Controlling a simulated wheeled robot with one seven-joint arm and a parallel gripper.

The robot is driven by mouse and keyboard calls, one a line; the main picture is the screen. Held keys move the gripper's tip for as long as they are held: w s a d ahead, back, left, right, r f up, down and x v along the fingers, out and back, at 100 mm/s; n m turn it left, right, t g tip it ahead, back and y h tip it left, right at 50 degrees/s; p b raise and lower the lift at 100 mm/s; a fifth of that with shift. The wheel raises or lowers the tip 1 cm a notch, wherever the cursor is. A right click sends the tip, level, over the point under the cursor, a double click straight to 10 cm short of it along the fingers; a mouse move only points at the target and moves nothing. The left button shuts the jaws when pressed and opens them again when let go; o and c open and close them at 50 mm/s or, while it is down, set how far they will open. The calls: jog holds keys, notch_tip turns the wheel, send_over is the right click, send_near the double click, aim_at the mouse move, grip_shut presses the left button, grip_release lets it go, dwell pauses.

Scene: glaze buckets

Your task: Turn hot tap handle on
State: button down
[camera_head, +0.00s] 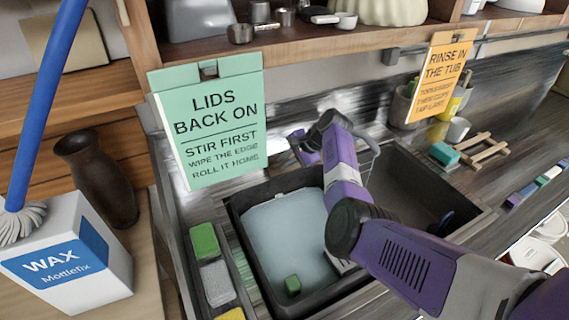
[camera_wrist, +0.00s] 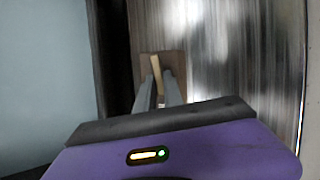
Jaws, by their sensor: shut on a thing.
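In the wrist view my gripper (camera_wrist: 159,92) is closed around a narrow tan bar (camera_wrist: 156,72), which looks like the tap handle. The bar stands in front of a small brown plate (camera_wrist: 174,60). No mark shows whether it is the hot one. In the head view my purple arm reaches over the sink (camera_head: 238,205) to its back edge. The fingertips and handle are hidden there behind my wrist. A curved metal piece (camera_head: 366,138), perhaps the spout, shows just right of my wrist.
A green card (camera_head: 210,125) and an orange card (camera_head: 440,72) hang from the shelf above. A wooden rack (camera_head: 484,150) and a teal sponge (camera_head: 444,154) lie on the right counter.

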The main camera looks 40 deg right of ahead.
jog(key=n+b, duration=0.1)
jog(key=n, duration=0.1)
jog(key=n+g+b, duration=0.1)
jog(key=n, duration=0.1)
jog(key=n+g+b, duration=0.1)
jog(key=n, duration=0.1)
jog(key=shift+w+r+h, duration=0.15)
jog(key=shift+w+h, duration=0.15)
jog(key=shift+w, duration=0.05)
jog(key=n, duration=0.1)
jog(key=n+g+h+b, duration=0.1)
jog(key=n, duration=0.3)
jog(key=shift+w+a+r+g+b, duration=0.2)
jog(key=shift+w+a+g+b, duration=0.1)
jog(key=shift+g, duration=0.1)
jog(key=shift+n+h, duration=0.3)
jog(key=c, duration=1.5)
grip_release()
jog(key=shift+o, duration=0.2)
jog(key=shift+r, duration=0.1)
jog(key=v, duration=0.7)
jog(key=shift+s+r+b, duration=0.2)
jog(key=shift+r+b, duration=0.1)
jog(key=shift+b, duration=0.1)
